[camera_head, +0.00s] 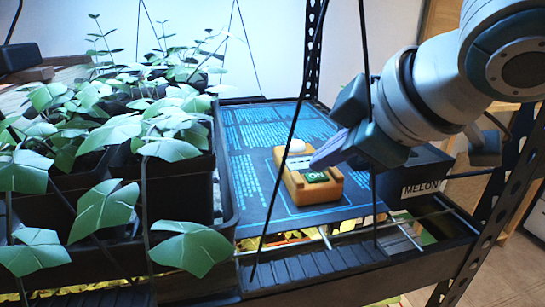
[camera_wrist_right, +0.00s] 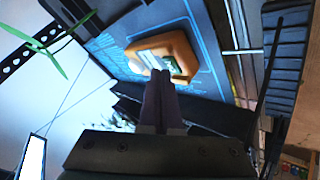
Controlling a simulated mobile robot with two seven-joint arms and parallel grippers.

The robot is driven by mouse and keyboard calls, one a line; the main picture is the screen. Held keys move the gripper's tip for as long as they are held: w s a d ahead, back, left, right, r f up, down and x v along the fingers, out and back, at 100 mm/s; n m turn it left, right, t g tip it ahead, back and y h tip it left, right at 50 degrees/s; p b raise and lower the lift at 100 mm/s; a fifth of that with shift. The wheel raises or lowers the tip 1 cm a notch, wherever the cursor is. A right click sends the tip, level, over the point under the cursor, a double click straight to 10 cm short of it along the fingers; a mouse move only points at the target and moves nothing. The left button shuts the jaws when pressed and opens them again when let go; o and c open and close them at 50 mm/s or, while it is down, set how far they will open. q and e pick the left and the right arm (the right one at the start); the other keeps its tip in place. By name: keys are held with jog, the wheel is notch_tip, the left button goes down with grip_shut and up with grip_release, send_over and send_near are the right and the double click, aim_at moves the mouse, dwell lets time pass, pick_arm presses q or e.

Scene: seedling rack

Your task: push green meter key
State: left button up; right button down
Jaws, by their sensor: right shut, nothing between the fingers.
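The orange meter (camera_head: 308,187) lies on a dark blue printed mat (camera_head: 262,195). Its green key (camera_head: 316,177), marked ON, faces the front, with a pale display strip and a white knob behind it. My right gripper (camera_head: 318,165) is shut and empty, its fingertips just above the meter near the green key. In the right wrist view, the closed fingers (camera_wrist_right: 160,76) overlap the meter (camera_wrist_right: 188,45) and the green key (camera_wrist_right: 178,67) shows partly beside their tips. I cannot tell whether they touch it. My left gripper is not in view.
Leafy seedlings in black pots (camera_head: 180,190) fill the left of the shelf. A black box labelled MELON (camera_head: 420,189) stands at the right. Thin dark cords and perforated rack posts (camera_head: 497,200) cross the space around the meter.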

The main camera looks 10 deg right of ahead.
aim_at(324, 183)
jog(key=shift+f, duration=0.3)
dwell(0.5)
jog(key=shift+r+p, duration=0.65)
jog(key=shift+p, duration=0.35)
jog(key=shift+r+p, duration=0.3)
jog(key=shift+p, duration=0.05)
notch_tip(324, 183, up, 5)
jog(key=p, duration=0.6)
jog(key=shift+r, duration=0.2)
